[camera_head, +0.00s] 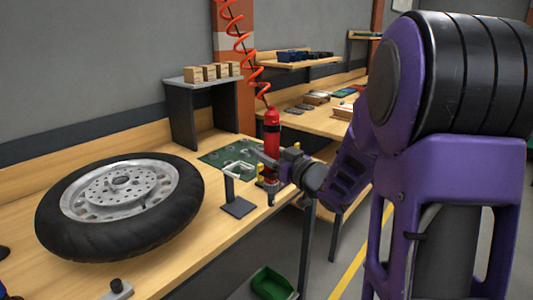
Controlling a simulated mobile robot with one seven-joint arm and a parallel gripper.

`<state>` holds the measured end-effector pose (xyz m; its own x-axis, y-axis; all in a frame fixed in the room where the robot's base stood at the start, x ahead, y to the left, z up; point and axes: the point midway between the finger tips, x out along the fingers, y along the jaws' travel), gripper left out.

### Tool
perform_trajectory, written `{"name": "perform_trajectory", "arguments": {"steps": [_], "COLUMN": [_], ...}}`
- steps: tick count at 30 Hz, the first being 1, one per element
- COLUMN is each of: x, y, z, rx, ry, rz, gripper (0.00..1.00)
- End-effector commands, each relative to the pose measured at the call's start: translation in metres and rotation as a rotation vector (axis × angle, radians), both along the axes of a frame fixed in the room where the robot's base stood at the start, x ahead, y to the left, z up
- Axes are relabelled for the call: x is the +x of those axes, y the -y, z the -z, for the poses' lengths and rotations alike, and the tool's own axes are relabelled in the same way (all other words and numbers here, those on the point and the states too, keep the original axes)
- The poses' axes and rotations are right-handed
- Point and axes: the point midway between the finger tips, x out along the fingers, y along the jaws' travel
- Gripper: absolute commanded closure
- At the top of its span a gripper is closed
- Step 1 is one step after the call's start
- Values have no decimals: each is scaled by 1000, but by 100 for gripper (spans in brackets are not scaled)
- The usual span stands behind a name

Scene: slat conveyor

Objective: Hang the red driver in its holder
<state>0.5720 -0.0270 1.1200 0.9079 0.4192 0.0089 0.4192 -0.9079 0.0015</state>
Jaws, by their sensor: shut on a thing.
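My gripper (267,161) reaches in from the right and is shut on the driver's lower part. The fingers and the driver's lower end overlap in the picture, so the exact grip is partly hidden. The holder (237,205), a dark base and post with a pale forked top, stands on the bench just left of the driver. The driver appears beside the fork, not in it. I cannot tell its exact height above the bench.
A large wheel with a black tyre (120,241) lies on the bench at left. A green mat (214,157) with small parts lies behind the holder. A grey shelf (203,83) bears wooden blocks. A green bin (272,284) is below the bench.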

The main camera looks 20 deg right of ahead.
Motion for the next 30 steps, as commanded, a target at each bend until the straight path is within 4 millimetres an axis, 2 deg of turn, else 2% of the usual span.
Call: {"name": "perform_trajectory", "arguments": {"steps": [15,30], "x": [39,77], "y": [-28,-56], "z": [14,14], "rx": [1,0], "ry": [0,1], "rz": [1,1], "gripper": [100,100]}}
